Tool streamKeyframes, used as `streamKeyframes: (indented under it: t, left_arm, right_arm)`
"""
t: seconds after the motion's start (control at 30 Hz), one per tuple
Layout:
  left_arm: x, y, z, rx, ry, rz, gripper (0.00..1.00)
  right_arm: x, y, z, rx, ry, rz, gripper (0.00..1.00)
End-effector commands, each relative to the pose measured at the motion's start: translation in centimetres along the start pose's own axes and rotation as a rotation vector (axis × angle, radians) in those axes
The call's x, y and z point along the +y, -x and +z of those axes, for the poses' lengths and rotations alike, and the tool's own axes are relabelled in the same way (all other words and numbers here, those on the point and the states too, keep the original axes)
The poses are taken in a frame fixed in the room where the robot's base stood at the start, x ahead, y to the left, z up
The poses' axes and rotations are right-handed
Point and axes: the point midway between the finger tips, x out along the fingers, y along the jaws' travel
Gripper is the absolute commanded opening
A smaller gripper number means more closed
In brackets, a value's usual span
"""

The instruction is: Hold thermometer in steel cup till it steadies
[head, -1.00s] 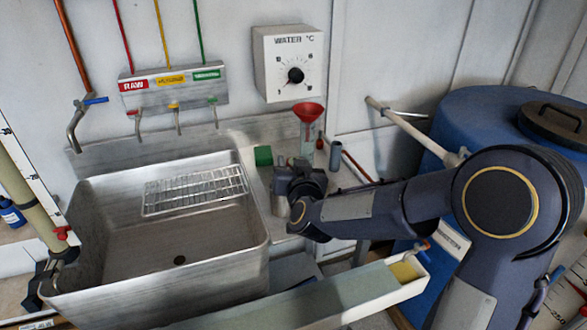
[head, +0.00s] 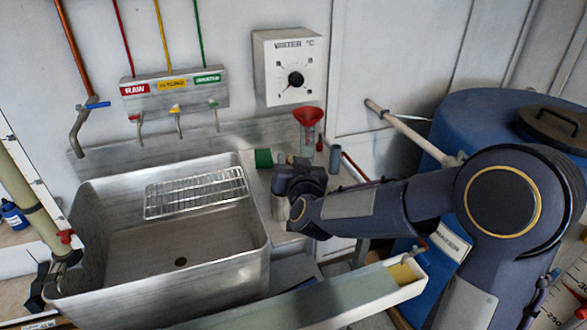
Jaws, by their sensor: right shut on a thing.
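My right gripper (head: 290,200) reaches in from the right and points down over the steel ledge beside the sink. It is shut on the thermometer, which is mostly hidden behind the gripper and wrist. The steel cup (head: 280,208) stands on the ledge under the gripper, partly covered by it. I cannot see the thermometer's tip or its reading, nor whether it touches the cup's wall or floor. My left gripper is not clearly in view.
The sink (head: 150,245) with a wire rack (head: 195,192) lies left of the cup. A green block (head: 264,158), red funnel (head: 308,116) and grey cylinder (head: 335,160) stand behind. A water dial (head: 290,70) hangs on the wall. A blue drum (head: 470,125) is at right.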

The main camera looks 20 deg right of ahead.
Motion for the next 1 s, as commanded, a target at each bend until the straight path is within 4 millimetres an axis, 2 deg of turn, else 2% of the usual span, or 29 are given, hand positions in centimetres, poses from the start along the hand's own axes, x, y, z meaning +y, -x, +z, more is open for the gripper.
streamKeyframes:
  t: [0.03, 0.8, 1.0]
  left_arm:
    - [0.3, 0.6, -0.3, 0.000, 0.000, 0.000, 0.00]
    - [2.0, 4.5, -2.2, 0.000, 0.000, 0.000, 0.00]
    - [2.3, 4.9, -2.5, 0.000, 0.000, 0.000, 0.00]
  right_arm:
    - [-0.1, 0.1, -0.7, 0.001, 0.000, 0.000, 0.14]
    - [-1.2, 0.7, -6.0, 0.001, -0.001, 0.000, 0.14]
    - [-1.3, 0.8, -6.7, 0.000, 0.000, 0.000, 0.14]
